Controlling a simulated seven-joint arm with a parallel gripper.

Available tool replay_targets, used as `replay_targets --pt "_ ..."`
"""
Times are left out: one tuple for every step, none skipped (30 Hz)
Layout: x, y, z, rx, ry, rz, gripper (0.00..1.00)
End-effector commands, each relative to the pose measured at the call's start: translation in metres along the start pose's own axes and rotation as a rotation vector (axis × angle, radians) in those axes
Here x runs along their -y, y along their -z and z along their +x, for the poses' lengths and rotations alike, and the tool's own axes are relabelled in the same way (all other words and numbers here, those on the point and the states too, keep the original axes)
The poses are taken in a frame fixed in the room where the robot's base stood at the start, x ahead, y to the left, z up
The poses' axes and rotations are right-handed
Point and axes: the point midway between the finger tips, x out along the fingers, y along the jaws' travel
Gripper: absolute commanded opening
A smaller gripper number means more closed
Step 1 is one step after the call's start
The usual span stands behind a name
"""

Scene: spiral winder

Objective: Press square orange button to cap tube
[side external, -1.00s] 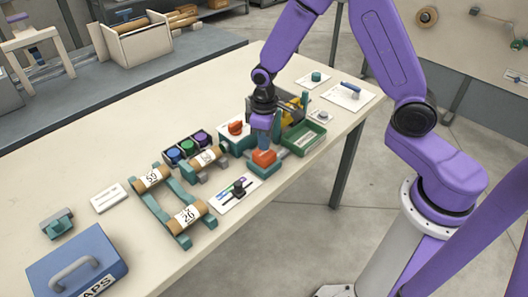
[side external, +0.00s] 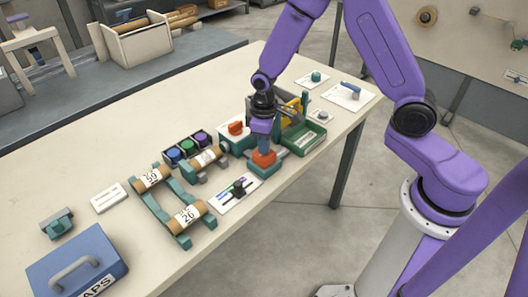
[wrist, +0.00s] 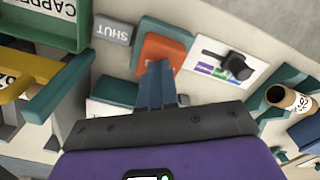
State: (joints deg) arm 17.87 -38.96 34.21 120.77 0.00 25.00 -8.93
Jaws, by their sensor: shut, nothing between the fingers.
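The square orange button (side external: 264,160) sits on a teal base near the table's front edge; it also shows in the wrist view (wrist: 162,50). My gripper (side external: 264,148) is shut and empty, pointing down with its fingertips at the button's top. In the wrist view my closed fingers (wrist: 157,68) overlap the button's near edge; I cannot tell if it is pressed down. A brown tube with a white label (side external: 206,157) lies in a teal holder left of the button. A tube's open end (wrist: 276,95) shows at the right of the wrist view.
Two tubes rest on a teal rack (side external: 165,212).

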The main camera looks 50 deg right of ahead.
Motion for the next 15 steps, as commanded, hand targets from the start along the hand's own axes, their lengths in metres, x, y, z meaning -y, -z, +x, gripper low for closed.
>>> replay_targets --pt "0.0 0.0 0.002 0.001 0.0 0.0 0.0" --pt "0.0 0.0 0.002 0.001 0.0 0.0 0.0" --pt "0.0 0.0 0.003 0.001 0.0 0.0 0.0" --pt "0.0 0.0 0.004 0.001 0.0 0.0 0.0" --pt "0.0 0.0 0.005 0.001 0.0 0.0 0.0" --pt "0.0 0.0 0.006 0.002 0.0 0.0 0.0" --pt "0.0 -0.001 0.007 0.002 0.0 0.0 0.0" --pt "0.0 -0.001 0.008 0.002 0.0 0.0 0.0" --pt "0.0 -0.001 0.009 0.002 0.0 0.0 0.0" --pt "0.0 -0.001 0.009 0.002 0.0 0.0 0.0" --pt "0.0 -0.001 0.01 0.002 0.0 0.0 0.0" --pt "0.0 -0.001 0.011 0.001 0.0 0.0 0.0" --pt "0.0 -0.001 0.012 0.001 0.0 0.0 0.0" --pt "0.0 -0.001 0.013 0.001 0.0 0.0 0.0" --pt "0.0 -0.001 0.014 0.002 0.0 0.0 0.0"
